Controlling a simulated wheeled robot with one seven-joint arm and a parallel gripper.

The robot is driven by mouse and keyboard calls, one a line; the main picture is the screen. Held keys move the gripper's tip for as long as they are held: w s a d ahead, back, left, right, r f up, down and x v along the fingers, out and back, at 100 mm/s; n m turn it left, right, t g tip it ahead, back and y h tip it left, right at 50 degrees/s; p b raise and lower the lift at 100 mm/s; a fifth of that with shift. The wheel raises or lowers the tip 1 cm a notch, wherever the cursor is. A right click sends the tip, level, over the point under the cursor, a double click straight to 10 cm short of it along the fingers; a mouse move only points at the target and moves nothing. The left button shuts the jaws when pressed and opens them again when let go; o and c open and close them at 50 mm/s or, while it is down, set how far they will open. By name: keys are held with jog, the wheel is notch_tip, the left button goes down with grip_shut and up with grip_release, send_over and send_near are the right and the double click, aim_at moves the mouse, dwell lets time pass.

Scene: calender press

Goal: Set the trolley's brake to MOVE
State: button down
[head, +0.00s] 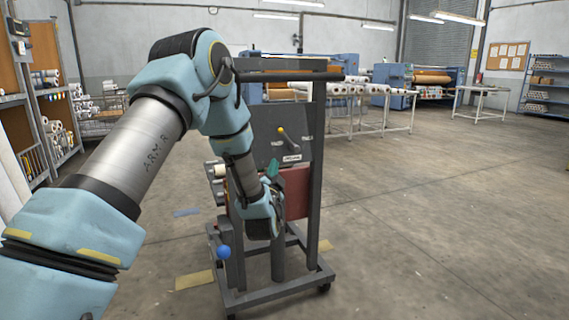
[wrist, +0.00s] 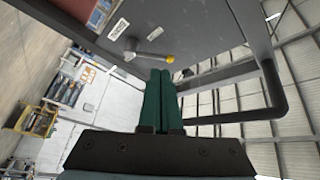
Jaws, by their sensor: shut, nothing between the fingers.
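The trolley (head: 318,170) is a dark grey wheeled frame with an upright panel (head: 268,143). A lever (head: 288,139) with a yellow knob is on the panel, tilted up and left in the head view. Small white labels sit near it, too small to read for sure. The lever (wrist: 150,57) also shows in the wrist view, its yellow end just beyond my fingertips. My gripper (head: 272,167) has green fingers and is in front of the panel, below the lever. In the wrist view my gripper (wrist: 160,72) is shut and empty. I cannot tell whether it touches the lever.
A blue ball (head: 223,252) is low on the trolley's left side. Tables with rolls (head: 360,90) and blue machines stand behind. The floor at right is clear.

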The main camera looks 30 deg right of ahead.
aim_at(285, 137)
jog(key=shift+s+d+f+m+t+h, duration=0.15)
jog(key=shift+s+d+f+t, duration=0.1)
jog(key=shift+s+d, duration=0.15)
jog(key=shift+s+d+f+m+t+h, duration=0.15)
jog(key=shift+s+d+f+t, duration=0.1)
jog(key=shift+s, duration=0.25)
jog(key=shift+w, duration=0.1)
jog(key=x, duration=1.3)
jog(key=shift+w+d+r, duration=0.15)
jog(key=shift+w+d, duration=0.1)
jog(key=shift+w, duration=0.05)
